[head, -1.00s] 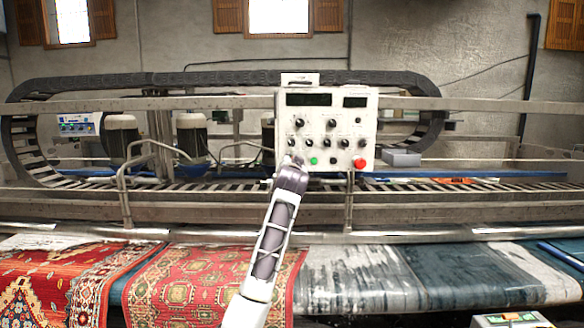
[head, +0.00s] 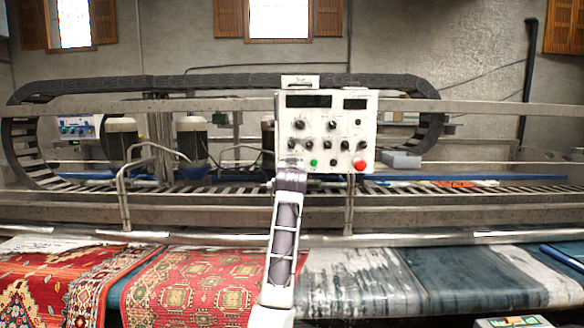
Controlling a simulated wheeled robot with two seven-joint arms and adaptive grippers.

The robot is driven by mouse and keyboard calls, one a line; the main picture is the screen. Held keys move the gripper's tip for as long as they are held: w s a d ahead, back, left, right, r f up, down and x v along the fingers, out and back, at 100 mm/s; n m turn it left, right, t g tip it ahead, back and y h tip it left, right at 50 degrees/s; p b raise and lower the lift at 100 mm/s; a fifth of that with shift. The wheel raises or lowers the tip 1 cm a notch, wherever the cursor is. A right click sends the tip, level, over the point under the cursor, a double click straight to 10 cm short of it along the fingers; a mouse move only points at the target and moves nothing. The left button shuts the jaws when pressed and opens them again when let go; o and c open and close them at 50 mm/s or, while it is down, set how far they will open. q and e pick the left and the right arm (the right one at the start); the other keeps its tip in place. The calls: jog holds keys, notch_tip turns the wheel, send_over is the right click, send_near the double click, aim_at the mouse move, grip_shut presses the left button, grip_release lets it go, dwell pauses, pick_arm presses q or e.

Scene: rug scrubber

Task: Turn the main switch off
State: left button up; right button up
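A white control panel (head: 312,112) faces me at the machine's middle, with two dark displays, several black knobs, a green button (head: 313,162) and a red button (head: 360,165). Its labels are too small to read, so I cannot tell which control is the main switch. One arm rises from the bottom middle, seemingly my left. Its gripper (head: 290,163) is at the panel's lower left corner, below a small black knob (head: 292,143) and left of the green button. The fingers are too small to show whether they are open or touching the panel. My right gripper is out of view.
A metal rail (head: 420,238) runs across in front of the machine, with bent tube handles (head: 123,200) left of the panel. Patterned rugs (head: 190,285) lie in the foreground.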

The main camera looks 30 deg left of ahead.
pick_arm(q)
jog(key=shift+f, duration=0.2)
jog(key=o, duration=1)
jog(key=shift+r, duration=0.1)
jog(key=shift+o, duration=0.2)
jog(key=shift+s+d, duration=0.1)
jog(key=v, duration=1.1)
jog(key=shift+s+d, duration=0.25)
jog(key=shift+s, duration=0.05)
